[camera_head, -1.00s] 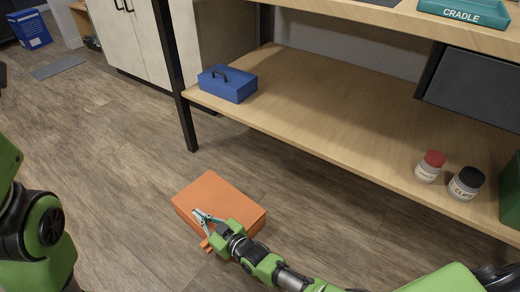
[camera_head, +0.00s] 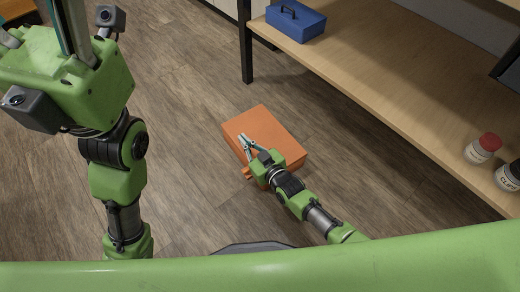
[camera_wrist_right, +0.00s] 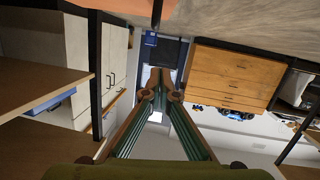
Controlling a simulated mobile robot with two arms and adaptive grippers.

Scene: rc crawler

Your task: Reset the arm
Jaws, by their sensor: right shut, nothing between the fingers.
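My right gripper (camera_head: 245,146) is shut and empty, low over the orange box (camera_head: 268,127) on the floor. Whether it touches the box I cannot tell. In the right wrist view its fingers (camera_wrist_right: 159,80) come together at the tips with nothing between them. My left gripper (camera_head: 70,25) is at the top left of the head view, fingers pointing up. Its fingertips are cut off by the frame edge, so its opening is hidden.
A wooden shelf (camera_head: 375,80) runs along the right, with a blue toolbox (camera_head: 298,24), a red-lidded jar (camera_head: 481,149) and a dark-lidded jar (camera_head: 509,177). Wood floor is clear left of the orange box. The wrist view shows a wooden drawer cabinet (camera_wrist_right: 228,75).

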